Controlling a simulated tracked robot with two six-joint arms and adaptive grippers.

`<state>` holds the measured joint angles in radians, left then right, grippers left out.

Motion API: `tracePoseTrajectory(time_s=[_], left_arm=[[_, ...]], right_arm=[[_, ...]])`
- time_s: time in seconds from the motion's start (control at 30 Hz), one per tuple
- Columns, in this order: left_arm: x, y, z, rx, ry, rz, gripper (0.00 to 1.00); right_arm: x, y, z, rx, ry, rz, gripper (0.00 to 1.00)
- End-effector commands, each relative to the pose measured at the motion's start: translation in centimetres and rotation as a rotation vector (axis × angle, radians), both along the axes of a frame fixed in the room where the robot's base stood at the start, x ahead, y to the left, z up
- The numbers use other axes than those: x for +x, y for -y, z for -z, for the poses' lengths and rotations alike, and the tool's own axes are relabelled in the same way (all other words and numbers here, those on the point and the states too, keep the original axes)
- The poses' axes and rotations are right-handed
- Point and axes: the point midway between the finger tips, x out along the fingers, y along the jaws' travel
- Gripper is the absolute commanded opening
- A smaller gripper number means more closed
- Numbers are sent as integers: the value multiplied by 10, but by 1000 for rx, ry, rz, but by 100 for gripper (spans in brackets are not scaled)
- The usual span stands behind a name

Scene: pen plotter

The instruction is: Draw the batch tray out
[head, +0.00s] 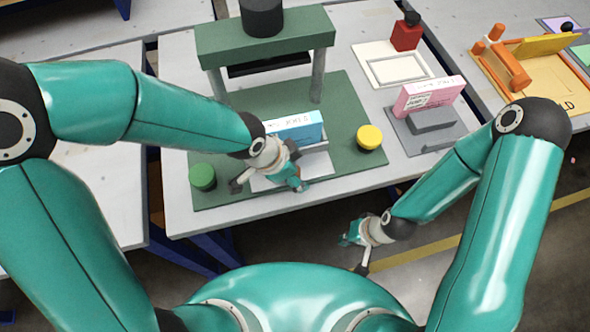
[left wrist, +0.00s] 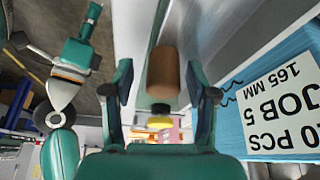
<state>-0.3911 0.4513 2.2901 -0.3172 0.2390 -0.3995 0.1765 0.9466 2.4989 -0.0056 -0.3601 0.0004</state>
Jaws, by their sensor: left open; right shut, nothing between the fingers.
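The pale batch tray (head: 318,164) sits on the green base of the press, partly hidden by my left gripper. A blue box (head: 296,124) with a white label stands at its back; it also shows in the left wrist view (left wrist: 234,125), labelled "JOB 5". My left gripper (head: 268,184) is open at the tray's front. In the left wrist view a brown cylindrical handle (left wrist: 163,72) lies between its spread fingers, beside the pale tray wall (left wrist: 205,45); I cannot tell whether they touch. My right gripper (head: 356,252) is shut and empty, off the table's front edge.
A green button (head: 203,177) and a yellow button (head: 369,137) flank the tray. The green press frame (head: 265,38) stands behind. A pink box (head: 430,97) on a grey fixture (head: 408,137) is to the right.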

Motion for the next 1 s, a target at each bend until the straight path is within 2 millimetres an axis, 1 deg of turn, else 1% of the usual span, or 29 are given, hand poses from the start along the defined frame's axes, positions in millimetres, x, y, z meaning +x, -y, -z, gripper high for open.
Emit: tracePoseTrajectory(time_s=[0.13, 0.27, 0.37, 0.6, 0.7, 0.83, 1.0], left_arm=[[0, -1, -3, 0, 2, -1, 58], [-1, -5, -14, 0, 5, -3, 58], [-4, -11, -29, -2, 6, -3, 58], [-12, -27, -74, -3, 7, -3, 58], [-16, -33, -90, -3, 5, -1, 58], [-19, -38, -104, -2, 2, 0, 58], [-21, -40, -110, -1, 0, 0, 58]], right_arm=[[0, 0, 0, 0, 0, 0, 0], [0, 0, 0, 0, 0, 0, 0], [0, 0, 0, 0, 0, 0, 0], [0, 0, 0, 0, 0, 0, 0], [0, 0, 0, 0, 0, 0, 0], [0, 0, 0, 0, 0, 0, 0], [0, 0, 0, 0, 0, 0, 0]])
